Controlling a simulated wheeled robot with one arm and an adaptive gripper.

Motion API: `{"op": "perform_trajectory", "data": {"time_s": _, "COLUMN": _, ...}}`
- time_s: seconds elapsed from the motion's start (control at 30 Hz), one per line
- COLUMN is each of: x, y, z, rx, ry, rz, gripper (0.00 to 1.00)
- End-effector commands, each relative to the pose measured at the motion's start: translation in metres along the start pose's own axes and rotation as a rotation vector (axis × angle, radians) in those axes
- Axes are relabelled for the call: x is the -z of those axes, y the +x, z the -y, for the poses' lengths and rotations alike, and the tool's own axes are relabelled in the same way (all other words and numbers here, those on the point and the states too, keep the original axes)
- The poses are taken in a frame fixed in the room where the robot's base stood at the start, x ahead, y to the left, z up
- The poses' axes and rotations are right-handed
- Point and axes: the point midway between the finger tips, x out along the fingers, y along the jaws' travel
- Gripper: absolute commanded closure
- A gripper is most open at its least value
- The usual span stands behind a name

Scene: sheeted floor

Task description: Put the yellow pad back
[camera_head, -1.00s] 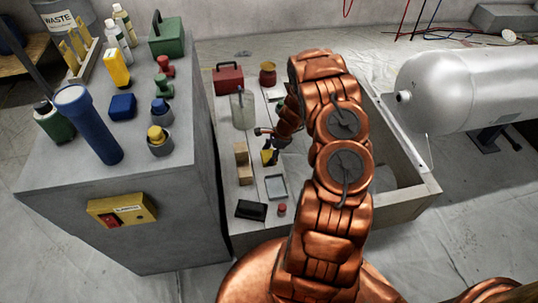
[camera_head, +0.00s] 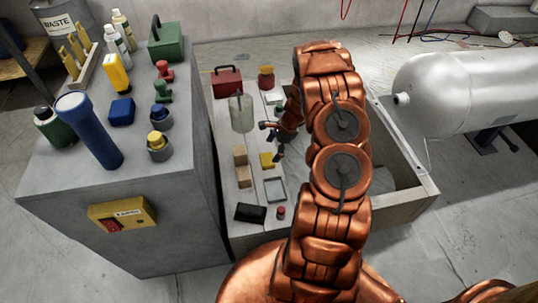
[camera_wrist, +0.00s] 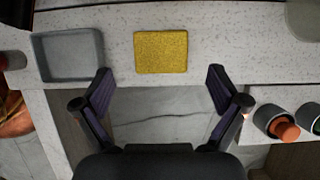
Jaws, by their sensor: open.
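The yellow pad (camera_head: 266,160) lies flat on the pale speckled bench, right of the wooden blocks and behind the grey tray. In the wrist view the whole yellow pad (camera_wrist: 161,51) shows, with nothing on it. My gripper (camera_head: 277,144) is open and empty, just behind the pad and to its right in the head view. In the wrist view my gripper's fingers (camera_wrist: 160,84) are spread wider than the pad, apart from it, with bare surface between them. The shallow grey tray (camera_wrist: 68,55) is empty and sits beside the pad; it also shows in the head view (camera_head: 275,189).
Two wooden blocks (camera_head: 241,155), a black box (camera_head: 250,212) and a small red piece (camera_head: 281,213) stand near the pad. A clear container (camera_head: 241,113), red toolbox (camera_head: 228,81) and red pot (camera_head: 266,77) stand farther back. A tall grey cabinet (camera_head: 160,225) rises at left.

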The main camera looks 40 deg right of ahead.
Motion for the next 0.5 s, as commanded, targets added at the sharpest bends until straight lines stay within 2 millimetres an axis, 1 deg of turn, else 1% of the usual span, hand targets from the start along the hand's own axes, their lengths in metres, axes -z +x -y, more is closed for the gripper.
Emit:
{"op": "perform_trajectory", "data": {"time_s": 0.03, "x": -0.001, "y": -0.014, "z": 0.002, "rx": 0.004, "ry": 0.0, "rz": -0.001, "gripper": 0.03}}
{"op": "perform_trajectory", "data": {"time_s": 0.2, "x": -0.001, "y": -0.042, "z": 0.001, "rx": 0.001, "ry": -0.001, "rz": 0.002, "gripper": 0.03}}
{"op": "perform_trajectory", "data": {"time_s": 0.33, "x": -0.001, "y": -0.058, "z": 0.001, "rx": 0.001, "ry": 0.0, "rz": 0.001, "gripper": 0.03}}
{"op": "perform_trajectory", "data": {"time_s": 0.5, "x": -0.001, "y": -0.069, "z": 0.001, "rx": 0.0, "ry": -0.004, "rz": 0.0, "gripper": 0.03}}
